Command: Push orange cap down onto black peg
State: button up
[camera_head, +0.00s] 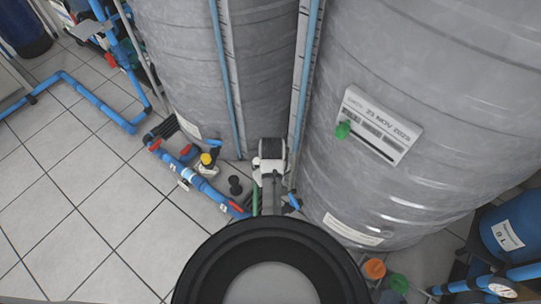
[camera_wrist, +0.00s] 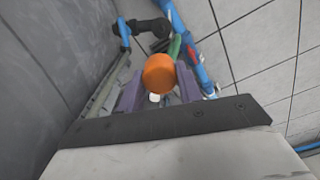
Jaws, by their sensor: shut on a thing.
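The orange cap (camera_wrist: 159,73) is round and shows its smooth top in the wrist view. My gripper (camera_wrist: 158,86) is shut on it, with one purple finger on each side. The cap covers what lies right beneath it, so I cannot tell whether it touches a peg. I cannot single out the black peg with certainty in either view. In the head view, an orange round piece (camera_head: 375,268) shows low at the right tank's foot; I cannot tell if it is the same cap. I cannot make out the fingers in the head view.
Two big grey tanks (camera_head: 425,100) stand close behind. Blue pipes (camera_head: 215,195) with red parts run along the floor at left. A green pipe (camera_wrist: 175,46) and a blue pipe (camera_wrist: 201,67) lie just beyond the cap. Tiled floor (camera_head: 60,215) is clear at left.

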jog(key=w+f+m, duration=0.1)
jog(key=m, duration=0.1)
jog(key=w+f+m, duration=0.1)
jog(key=w+m, duration=0.1)
jog(key=w+f+m, duration=0.1)
jog(key=m, duration=0.2)
jog(key=shift+w, duration=0.25)
jog(key=shift+a, duration=0.1)
